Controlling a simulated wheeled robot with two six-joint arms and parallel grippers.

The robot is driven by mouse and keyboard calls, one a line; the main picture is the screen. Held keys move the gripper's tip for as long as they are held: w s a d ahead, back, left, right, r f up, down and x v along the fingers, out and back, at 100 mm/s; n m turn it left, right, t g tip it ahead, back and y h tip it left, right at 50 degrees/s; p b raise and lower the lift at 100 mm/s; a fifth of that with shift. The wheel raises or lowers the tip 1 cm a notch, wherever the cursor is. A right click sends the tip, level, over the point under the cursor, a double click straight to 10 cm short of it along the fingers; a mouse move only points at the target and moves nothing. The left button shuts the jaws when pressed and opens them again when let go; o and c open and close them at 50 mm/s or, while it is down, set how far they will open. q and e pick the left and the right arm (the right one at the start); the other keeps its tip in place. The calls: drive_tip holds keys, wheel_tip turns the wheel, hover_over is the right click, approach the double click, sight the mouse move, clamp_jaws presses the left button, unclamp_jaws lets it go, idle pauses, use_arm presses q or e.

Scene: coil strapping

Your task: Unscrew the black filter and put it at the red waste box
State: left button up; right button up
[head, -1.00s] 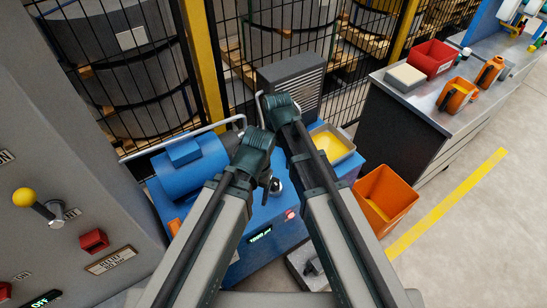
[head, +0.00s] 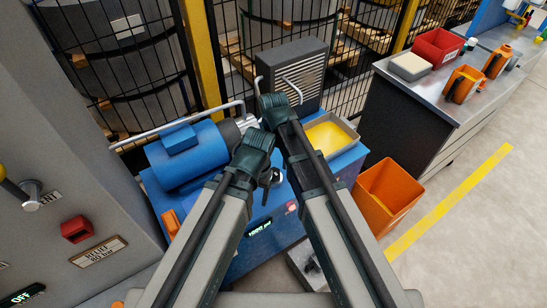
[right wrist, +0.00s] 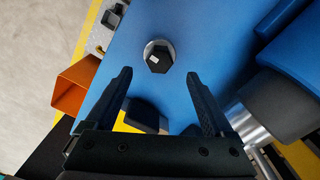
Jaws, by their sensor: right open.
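In the right wrist view the black filter (right wrist: 158,56) shows end-on as a dark hexagonal cap in a round, light-rimmed seat on a blue surface. My right gripper (right wrist: 160,76) is open and empty, with its two black fingers apart on either side below the filter, which lies just beyond the tips. In the head view my arms hide most of the area around the filter. My left wrist (head: 252,150) is over the blue unit; its fingers are not clear. The red waste box (head: 438,46) stands on the grey workbench at the upper right.
The blue unit (head: 280,225) carries a blue motor (head: 188,157) and a tray with a yellow inside (head: 352,130). An orange bin (head: 388,190) stands on the floor to its right. A white-topped block and orange items are on the workbench (head: 465,100). Black mesh fencing is behind.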

sight(274, 176)
use_arm(q)
wheel_tip(274, 176, down, 7)
drive_tip(key=b, duration=0.6)
drive_tip(key=shift+f, duration=0.2)
use_arm(e)
wheel_tip(274, 176, down, 7)
drive_tip(key=shift+f, duration=0.15)
clamp_jaws()
drive_tip(key=n, duration=0.3)
drive_tip(key=shift+d+n, duration=0.1)
drive_tip(key=shift+n, duration=0.3)
drive_tip(key=n, duration=0.4)
